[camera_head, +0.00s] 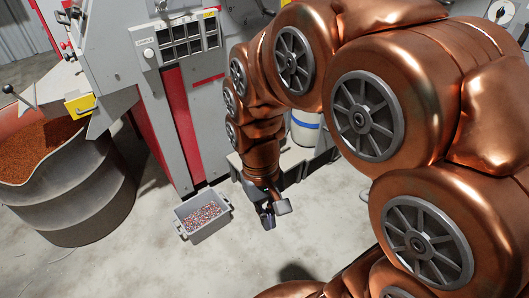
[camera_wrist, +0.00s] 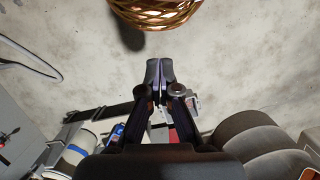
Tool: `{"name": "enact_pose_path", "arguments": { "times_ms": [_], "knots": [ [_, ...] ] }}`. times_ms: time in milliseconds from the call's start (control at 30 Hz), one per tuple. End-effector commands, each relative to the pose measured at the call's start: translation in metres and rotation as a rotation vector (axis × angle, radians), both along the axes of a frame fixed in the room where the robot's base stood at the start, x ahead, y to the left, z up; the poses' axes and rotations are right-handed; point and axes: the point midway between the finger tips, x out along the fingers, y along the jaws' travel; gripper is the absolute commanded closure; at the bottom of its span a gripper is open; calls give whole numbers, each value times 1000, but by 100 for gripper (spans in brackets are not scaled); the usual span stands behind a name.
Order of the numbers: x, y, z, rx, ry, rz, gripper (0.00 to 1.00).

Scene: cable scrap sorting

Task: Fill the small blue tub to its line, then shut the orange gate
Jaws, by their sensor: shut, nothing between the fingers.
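A small grey-blue tub (camera_head: 209,233) stands on the floor left of my gripper in the head view, with mixed red and pale granules inside. I cannot make out a fill line on it. A yellow-orange plate with a handle (camera_head: 80,106) sits on the machine's chute, above a large drum; no other orange gate shows. My gripper (camera_head: 267,220) is low, to the right of the tub and apart from it. In the wrist view my gripper (camera_wrist: 159,72) has its fingers together, with nothing between them.
A large grey drum (camera_head: 75,200) of reddish-brown granules stands at left. A white container with a blue band (camera_head: 305,130) stands behind my arm; it also shows in the wrist view (camera_wrist: 72,156). Front floor is mostly clear.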

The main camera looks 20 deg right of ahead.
Motion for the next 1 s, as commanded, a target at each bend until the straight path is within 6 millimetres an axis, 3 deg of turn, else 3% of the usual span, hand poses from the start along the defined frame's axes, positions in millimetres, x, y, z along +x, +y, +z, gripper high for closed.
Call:
{"name": "enact_pose_path", "arguments": {
  "times_ms": [367,1000],
  "knots": [
    [-6,-2,1,0,-2,-1,100],
    [-66,-16,1,1,-1,-1,100]
  ]
}}
